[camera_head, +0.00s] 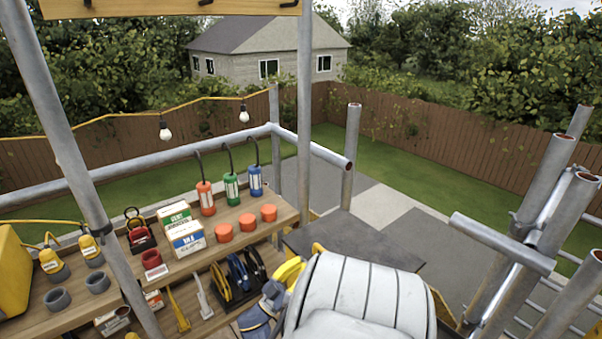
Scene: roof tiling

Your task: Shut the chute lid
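A dark grey flat panel (355,246), which looks like the chute lid, lies behind a large white ribbed form at the bottom centre. I cannot tell how far the panel is open. Yellow edges (443,308) show beside the white form, possibly part of the chute. The white form hides the chute's mouth, and I cannot tell whether it is part of my arm. I cannot make out the fingertips of my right gripper. My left gripper is not in view.
A wooden shelf (190,262) at left holds cartons (184,237), orange cups (248,223), rings and colored hanging tubes (231,188). Scaffold poles rise at left, centre and right; a short pipe (500,243) juts out at right. Paving and lawn lie beyond.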

